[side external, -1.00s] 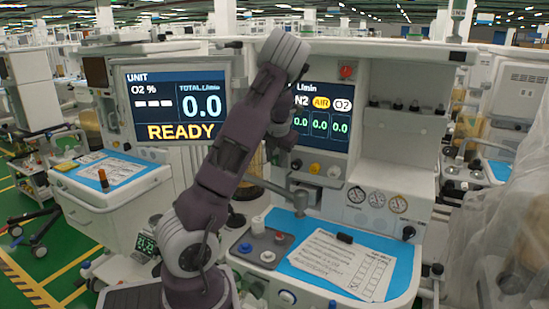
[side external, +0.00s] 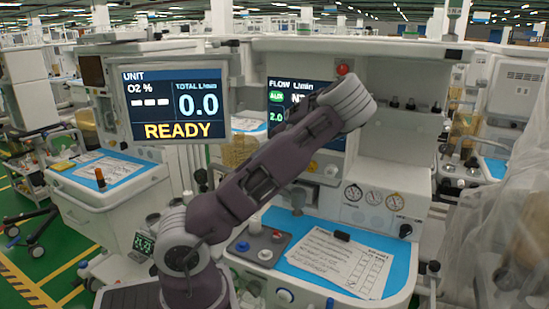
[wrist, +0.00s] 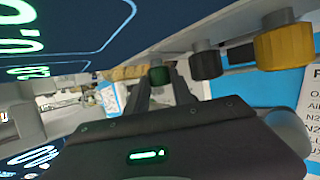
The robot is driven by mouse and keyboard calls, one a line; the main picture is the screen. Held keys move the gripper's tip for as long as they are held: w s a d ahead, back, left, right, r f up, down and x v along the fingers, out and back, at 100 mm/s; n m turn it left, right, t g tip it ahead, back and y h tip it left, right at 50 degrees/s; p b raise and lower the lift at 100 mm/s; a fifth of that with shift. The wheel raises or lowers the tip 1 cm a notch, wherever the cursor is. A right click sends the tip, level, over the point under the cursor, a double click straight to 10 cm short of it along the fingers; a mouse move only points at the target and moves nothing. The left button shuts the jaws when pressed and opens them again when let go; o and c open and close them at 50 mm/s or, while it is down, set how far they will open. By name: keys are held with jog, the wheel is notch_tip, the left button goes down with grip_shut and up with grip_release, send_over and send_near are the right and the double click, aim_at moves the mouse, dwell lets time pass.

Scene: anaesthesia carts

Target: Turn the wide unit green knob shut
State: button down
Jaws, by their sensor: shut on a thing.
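The green knob (wrist: 158,75) sticks out below the flow screen in the wrist view. My gripper (wrist: 161,86) has one finger on each side of it and is shut on it. In the side view my arm covers both the gripper and the green knob. The flow screen (side external: 277,97) there shows a green AIR label and a green 2.0; my arm hides the rest of its readings.
A dark knob (wrist: 205,64) and a yellow knob (wrist: 284,46) sit right of the green knob in the wrist view. A READY monitor (side external: 177,104) stands left of my arm. A paper sheet (side external: 332,262) lies on the blue worktop (side external: 398,254) below.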

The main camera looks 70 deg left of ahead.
jog(key=c, duration=1.1)
grip_release()
